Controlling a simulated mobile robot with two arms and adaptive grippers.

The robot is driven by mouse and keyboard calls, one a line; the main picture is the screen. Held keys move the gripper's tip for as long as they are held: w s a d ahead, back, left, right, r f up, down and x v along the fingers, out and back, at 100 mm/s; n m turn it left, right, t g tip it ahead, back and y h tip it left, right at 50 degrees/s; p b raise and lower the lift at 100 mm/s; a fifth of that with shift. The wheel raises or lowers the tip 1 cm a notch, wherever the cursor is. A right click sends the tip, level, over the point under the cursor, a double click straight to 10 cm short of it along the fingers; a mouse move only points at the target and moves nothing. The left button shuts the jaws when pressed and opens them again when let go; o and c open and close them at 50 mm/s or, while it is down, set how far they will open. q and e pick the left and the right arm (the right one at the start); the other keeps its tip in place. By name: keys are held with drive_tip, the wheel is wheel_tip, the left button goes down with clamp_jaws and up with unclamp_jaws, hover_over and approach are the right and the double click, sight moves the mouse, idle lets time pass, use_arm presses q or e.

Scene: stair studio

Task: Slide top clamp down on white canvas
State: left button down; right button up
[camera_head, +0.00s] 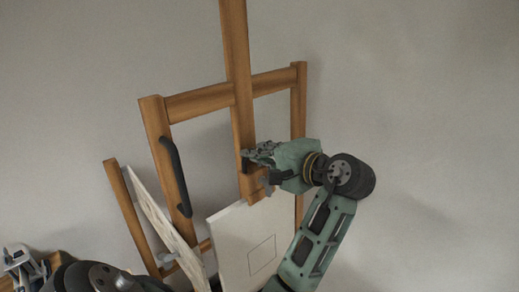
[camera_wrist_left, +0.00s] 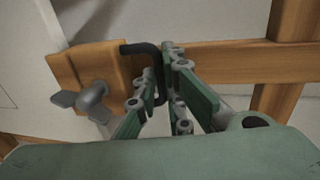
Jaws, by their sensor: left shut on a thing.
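The white canvas (camera_head: 238,232) with a thin square outline stands on the wooden easel, low in the head view; it also shows at the left of the left wrist view (camera_wrist_left: 18,62). The top clamp (camera_wrist_left: 85,65) is a wooden block with a grey wing knob and a black handle (camera_wrist_left: 157,75). In the head view the clamp (camera_head: 249,186) sits on the central mast just above the canvas's top edge; I cannot tell whether they touch. My left gripper (camera_head: 249,155) is shut on the black handle, which shows between its fingers in the left wrist view. My right gripper is not seen.
The easel's mast (camera_head: 236,50) rises out of the top of the view, crossing a wooden crossbar (camera_head: 200,101). A dark handle (camera_head: 174,175) is on the left upright. A pale panel (camera_head: 165,222) leans at the left. The wall area at right is clear.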

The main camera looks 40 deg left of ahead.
use_arm(q)
drive_tip(key=shift+f, duration=0.75)
drive_tip(key=shift+r, duration=0.1)
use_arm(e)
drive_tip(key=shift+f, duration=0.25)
use_arm(q)
drive_tip(key=c, duration=1.9)
unclamp_jaws()
drive_tip(key=shift+d, duration=0.15)
drive_tip(key=shift+r, duration=0.1)
drive_tip(key=shift+r, duration=0.2)
wheel_tip(320, 180, up, 10)
drive_tip(key=shift+f, duration=0.2)
